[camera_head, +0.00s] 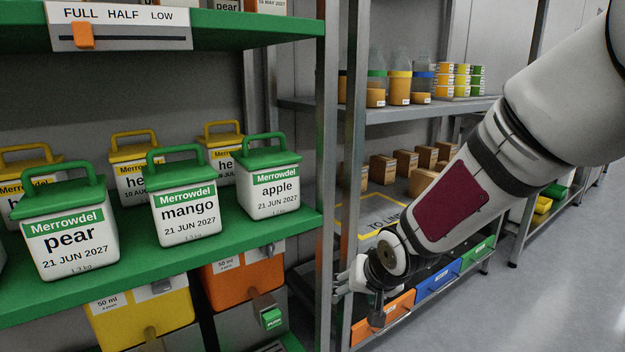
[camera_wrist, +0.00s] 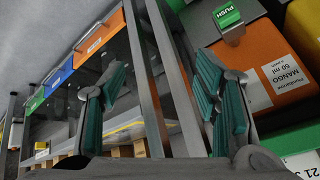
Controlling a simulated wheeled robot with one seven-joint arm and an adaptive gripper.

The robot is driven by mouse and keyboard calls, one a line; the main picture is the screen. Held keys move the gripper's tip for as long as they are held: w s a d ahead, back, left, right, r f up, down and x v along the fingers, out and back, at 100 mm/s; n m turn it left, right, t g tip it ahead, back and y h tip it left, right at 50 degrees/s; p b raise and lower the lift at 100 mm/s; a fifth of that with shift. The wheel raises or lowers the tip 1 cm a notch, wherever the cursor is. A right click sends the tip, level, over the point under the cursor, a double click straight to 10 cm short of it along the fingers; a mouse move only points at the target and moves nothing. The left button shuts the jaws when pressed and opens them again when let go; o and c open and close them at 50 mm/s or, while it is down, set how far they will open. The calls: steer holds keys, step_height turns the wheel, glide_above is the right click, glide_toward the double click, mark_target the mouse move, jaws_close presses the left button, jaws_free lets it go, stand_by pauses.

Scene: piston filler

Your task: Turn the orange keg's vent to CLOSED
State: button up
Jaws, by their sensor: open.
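The orange keg (camera_head: 240,280) sits under the green shelf, its upper part cut off by the shelf edge, with a "50 ml" label and a green PUSH tap (camera_head: 271,318) on its front. In the wrist view the orange keg (camera_wrist: 262,92) is at the right, labelled MANGO 50 ml, with its green PUSH piece (camera_wrist: 227,17) at the top.
A metal post (camera_head: 327,150) stands between my gripper and the keg. A yellow keg (camera_head: 143,312) is left of the orange one. Green-lidded tubs such as mango (camera_head: 186,215) stand on the shelf above. Orange, blue and green bins (camera_head: 437,282) lie right. The aisle floor is clear.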

steer(key=s+d+r+g+h, duration=0.25)
steer(key=s+d+r, duration=0.35)
steer(key=s, duration=0.3)
steer(key=s+d+r+g, duration=0.1)
steer(key=s+r, duration=0.1)
steer(key=s, duration=0.8)
steer(key=s+d+r+g, duration=0.1)
steer(key=s+d+r, duration=0.1)
steer(key=s, duration=0.7)
steer(key=s+d+r+g, duration=0.1)
steer(key=s+r+g, duration=0.15)
steer(key=s, duration=0.75)
step_height(320, 180, up, 39)
steer(key=n+t+p, duration=0.1)
steer(key=t+p, duration=0.3)
steer(key=p, duration=3.2)
steer(key=shift+w+d+f+t+p, duration=0.2)
steer(key=shift+t+p, duration=0.2)
